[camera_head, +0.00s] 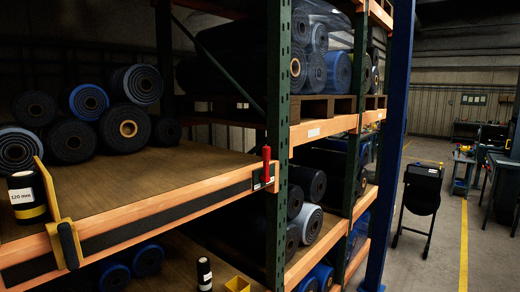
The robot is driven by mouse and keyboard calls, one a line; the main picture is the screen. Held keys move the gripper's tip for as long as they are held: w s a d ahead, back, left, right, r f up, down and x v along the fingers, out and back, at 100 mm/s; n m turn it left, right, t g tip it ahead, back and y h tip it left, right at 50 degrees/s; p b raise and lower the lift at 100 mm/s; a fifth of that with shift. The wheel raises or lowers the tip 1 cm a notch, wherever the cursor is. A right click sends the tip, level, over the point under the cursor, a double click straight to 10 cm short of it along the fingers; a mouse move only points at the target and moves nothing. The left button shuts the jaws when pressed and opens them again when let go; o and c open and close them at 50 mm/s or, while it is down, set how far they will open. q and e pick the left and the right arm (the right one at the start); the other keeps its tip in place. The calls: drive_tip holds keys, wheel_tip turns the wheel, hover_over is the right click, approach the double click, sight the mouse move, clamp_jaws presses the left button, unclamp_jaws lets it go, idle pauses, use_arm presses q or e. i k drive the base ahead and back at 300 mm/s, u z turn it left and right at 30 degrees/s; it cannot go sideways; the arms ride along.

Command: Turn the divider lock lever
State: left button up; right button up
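A yellow divider (47,190) stands at the front left edge of the middle shelf. A dark rounded handle (68,245), which looks like its lock lever, sits upright on the divider's front, over the shelf's front beam (150,222). A red upright handle (266,165) is at the right end of that beam, beside the green rack post; I cannot tell its function. Neither of my grippers is in view, and nothing touches the divider or the handle.
A black cylinder marked 120 mm (27,197) stands left of the divider. Rolled belts (128,129) lie at the shelf's back, with bare board (150,180) in front. A yellow cup (237,284) and a black bottle (204,273) are below. The aisle floor (440,230) lies right.

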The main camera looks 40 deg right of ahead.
sight(265, 178)
drive_tip(key=z, duration=0.6)
drive_tip(key=i, duration=0.85)
drive_tip(key=z, duration=0.8)
